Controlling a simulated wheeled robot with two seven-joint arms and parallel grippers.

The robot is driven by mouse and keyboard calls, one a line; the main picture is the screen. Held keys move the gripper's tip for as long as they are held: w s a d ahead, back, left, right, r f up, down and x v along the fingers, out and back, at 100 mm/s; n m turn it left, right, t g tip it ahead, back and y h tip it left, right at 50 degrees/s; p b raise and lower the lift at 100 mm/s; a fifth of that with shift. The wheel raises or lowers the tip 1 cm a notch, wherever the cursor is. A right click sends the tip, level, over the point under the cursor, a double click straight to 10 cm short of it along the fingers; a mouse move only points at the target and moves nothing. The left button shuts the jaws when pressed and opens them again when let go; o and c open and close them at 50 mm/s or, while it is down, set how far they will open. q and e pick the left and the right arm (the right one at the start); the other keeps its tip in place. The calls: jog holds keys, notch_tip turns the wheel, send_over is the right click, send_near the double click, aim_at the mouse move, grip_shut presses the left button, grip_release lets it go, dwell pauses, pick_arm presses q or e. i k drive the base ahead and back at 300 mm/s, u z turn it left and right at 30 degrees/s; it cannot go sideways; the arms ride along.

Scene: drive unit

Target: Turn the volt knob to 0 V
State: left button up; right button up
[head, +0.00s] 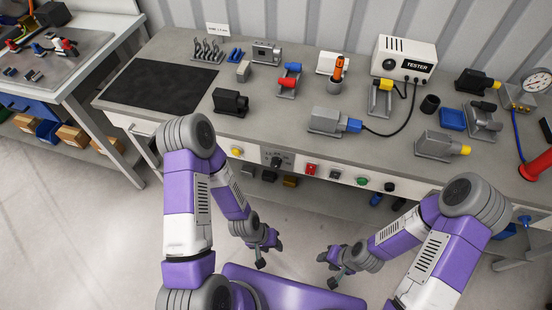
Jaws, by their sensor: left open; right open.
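A black rotary knob (277,161) with small marks around it sits on the front panel of the workbench, left of the middle. Its marks are too small to read, so I cannot tell its setting or whether it is the volt knob. The white tester box (405,58) at the back of the bench also carries a small black knob (389,64). My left gripper (268,254) is open and empty, below and in front of the panel, apart from it. My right gripper (329,269) is open and empty, further right and also clear of the panel.
The same panel (258,157) carries a yellow button (237,152), a red switch (311,169), a green button (362,181) and a black knob (389,187). Motors and fixtures crowd the grey benchtop (290,124). A black mat (160,85) lies at left. Floor in front is clear.

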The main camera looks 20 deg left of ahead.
aim_at(276, 162)
jog(key=k, duration=0.5)
jog(key=u, duration=1.9)
jog(key=i, duration=1.25)
jog(key=z, duration=2.5)
